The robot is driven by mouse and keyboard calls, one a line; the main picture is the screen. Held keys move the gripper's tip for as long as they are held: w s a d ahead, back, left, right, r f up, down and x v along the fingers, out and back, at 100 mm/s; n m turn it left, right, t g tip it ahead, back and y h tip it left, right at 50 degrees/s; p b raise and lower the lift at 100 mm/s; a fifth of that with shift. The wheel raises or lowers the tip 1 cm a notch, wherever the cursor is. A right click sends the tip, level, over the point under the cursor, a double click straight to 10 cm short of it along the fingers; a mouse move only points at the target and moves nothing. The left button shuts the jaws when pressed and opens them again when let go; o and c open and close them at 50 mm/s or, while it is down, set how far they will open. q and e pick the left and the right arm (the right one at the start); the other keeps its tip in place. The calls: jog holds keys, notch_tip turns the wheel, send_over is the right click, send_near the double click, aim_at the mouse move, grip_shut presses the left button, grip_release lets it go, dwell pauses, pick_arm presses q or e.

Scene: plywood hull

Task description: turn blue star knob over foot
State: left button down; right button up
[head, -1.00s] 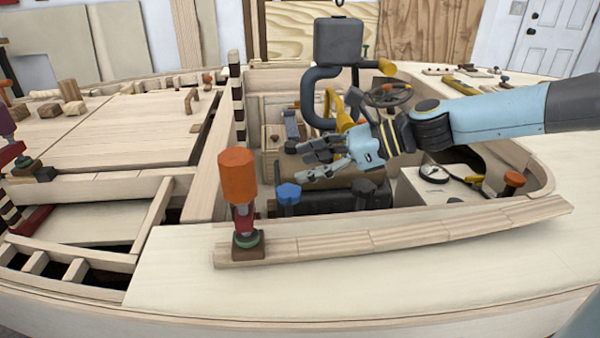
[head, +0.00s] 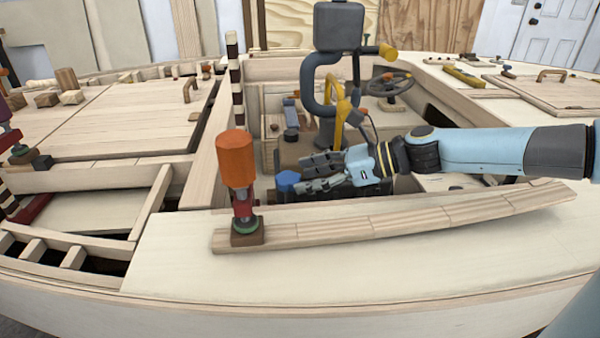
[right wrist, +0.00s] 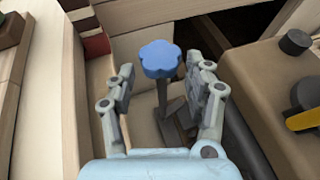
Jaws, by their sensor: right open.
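The blue star knob (head: 288,180) sits low inside the hull's cockpit, just right of the orange-topped clamp. In the right wrist view the knob (right wrist: 160,59) stands on a dark stem above a dark foot (right wrist: 177,128). My right gripper (head: 312,172) is open, its fingers pointing left toward the knob. In the right wrist view the fingers of my right gripper (right wrist: 163,80) lie on either side of the knob and stem, with gaps on both sides. The foot is largely hidden in the head view. My left gripper is not in view.
The orange-topped clamp (head: 236,160) stands on a wooden strip (head: 380,226) along the near cockpit edge. The near deck (head: 400,265) is clear.

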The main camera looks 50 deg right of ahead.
jog(key=shift+x, duration=1.1)
jog(key=shift+c, duration=0.4)
